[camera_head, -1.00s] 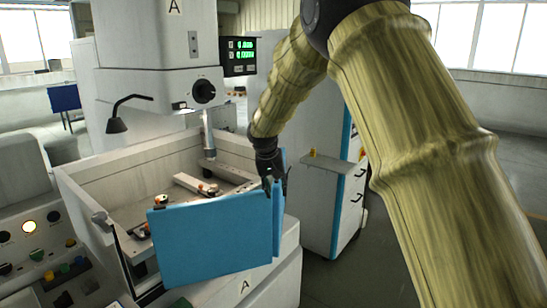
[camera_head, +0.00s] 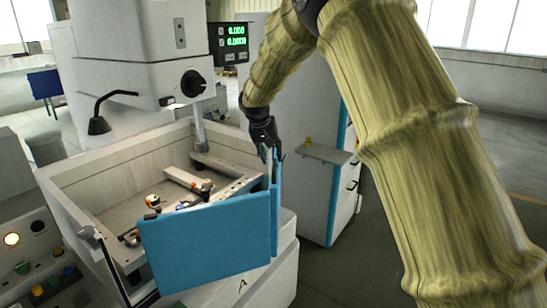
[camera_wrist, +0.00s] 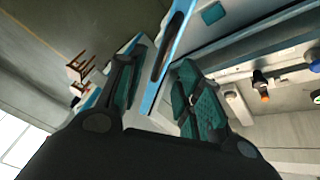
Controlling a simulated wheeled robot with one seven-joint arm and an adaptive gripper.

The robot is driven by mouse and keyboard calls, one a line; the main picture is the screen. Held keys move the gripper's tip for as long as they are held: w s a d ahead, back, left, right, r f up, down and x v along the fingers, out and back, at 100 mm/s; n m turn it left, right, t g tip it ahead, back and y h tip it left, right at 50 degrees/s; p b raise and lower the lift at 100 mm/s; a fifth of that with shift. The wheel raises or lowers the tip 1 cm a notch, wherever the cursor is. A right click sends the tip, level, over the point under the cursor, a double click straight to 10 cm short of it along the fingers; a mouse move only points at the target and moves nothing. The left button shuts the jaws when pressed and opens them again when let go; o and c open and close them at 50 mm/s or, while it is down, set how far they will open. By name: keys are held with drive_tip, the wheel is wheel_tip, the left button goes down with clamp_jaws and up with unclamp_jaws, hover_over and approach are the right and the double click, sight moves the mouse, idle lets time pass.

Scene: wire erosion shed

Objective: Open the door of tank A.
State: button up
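Tank A (camera_head: 75,213) is an open-topped pale tank with fixtures inside, below a machine head. Its blue door (camera_head: 205,245) stands at the front, angled, with a dark gap at its left edge. A narrow upright blue panel (camera_head: 275,205) stands at its right end. My gripper (camera_head: 270,155) is at the top of this narrow panel. In the wrist view my gripper (camera_wrist: 163,95) has its teal-padded fingers apart, with a blue panel (camera_wrist: 172,45) with a dark slot between them. I cannot tell whether the fingers touch it.
A control panel with lit buttons (camera_head: 12,239) is at the lower left. A black lamp (camera_head: 99,125) overhangs the tank's left side. A grey cabinet with a small shelf (camera_head: 322,153) stands behind to the right. Floor (camera_head: 345,275) shows clear right of the tank.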

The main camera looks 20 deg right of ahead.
sight(274, 165)
drive_tip(key=w+f, duration=0.2)
drive_tip(key=f, duration=0.1)
drive_tip(key=w+d+f+p, duration=0.1)
drive_tip(key=shift+w+f, duration=0.25)
drive_tip(key=shift+f, duration=0.1)
drive_tip(key=shift+d+f, duration=0.15)
drive_tip(key=shift+s, duration=0.25)
drive_tip(key=shift+s+r, duration=0.3)
drive_tip(key=shift+s, duration=0.25)
drive_tip(key=shift+w+f, duration=0.35)
drive_tip(key=shift+w, duration=0.1)
drive_tip(key=shift+w+f, duration=0.15)
drive_tip(key=shift+w, duration=0.05)
drive_tip(key=c, duration=0.4)
drive_tip(key=shift+s, duration=0.15)
clamp_jaws()
